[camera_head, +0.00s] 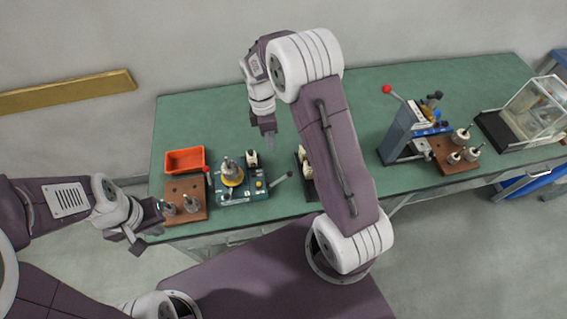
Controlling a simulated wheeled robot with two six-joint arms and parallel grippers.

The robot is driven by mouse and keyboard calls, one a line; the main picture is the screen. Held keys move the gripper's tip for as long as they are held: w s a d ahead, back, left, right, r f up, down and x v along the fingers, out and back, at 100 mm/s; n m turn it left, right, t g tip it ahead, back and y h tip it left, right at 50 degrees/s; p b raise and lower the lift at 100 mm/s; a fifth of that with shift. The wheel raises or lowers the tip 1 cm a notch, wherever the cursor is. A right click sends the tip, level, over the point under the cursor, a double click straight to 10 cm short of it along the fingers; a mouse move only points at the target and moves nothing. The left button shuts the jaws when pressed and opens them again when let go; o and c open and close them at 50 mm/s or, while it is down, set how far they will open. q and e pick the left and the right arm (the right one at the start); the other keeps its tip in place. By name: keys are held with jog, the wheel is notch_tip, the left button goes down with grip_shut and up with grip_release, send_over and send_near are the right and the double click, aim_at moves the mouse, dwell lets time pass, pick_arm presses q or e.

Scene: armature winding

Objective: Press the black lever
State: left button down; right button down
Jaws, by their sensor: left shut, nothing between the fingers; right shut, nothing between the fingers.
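A teal winding machine (240,195) stands on the green table, left of centre, with a brass-and-grey armature (232,172) upright on it. A dark lever (281,178) sticks out from its right side, tilted up to the right; it looks like the black lever. My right gripper (269,139) is shut and empty, pointing down above the table, behind and above the machine. It is apart from the lever. My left gripper (148,225) is shut and empty, low at the table's front left corner, beside a brown block (197,190) with armatures.
An orange bin (185,160) sits behind the brown block. A small red-knobbed lever (207,171) is left of the machine. My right forearm partly hides a dark stand (306,170). A blue-grey press (400,130) with a red-knobbed handle and a clear case (535,105) stand at right.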

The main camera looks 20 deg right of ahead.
jog(key=p, duration=0.1)
send_near(279, 180)
jog(key=w, duration=0.2)
jog(key=s+d+f+p, duration=0.1)
jog(key=s+d+f, duration=0.1)
jog(key=shift+s+d+f+p, duration=0.3)
jog(key=shift+d+f, duration=0.05)
jog(key=shift+f, duration=0.05)
jog(key=shift+w, duration=0.1)
jog(key=shift+f, duration=0.1)
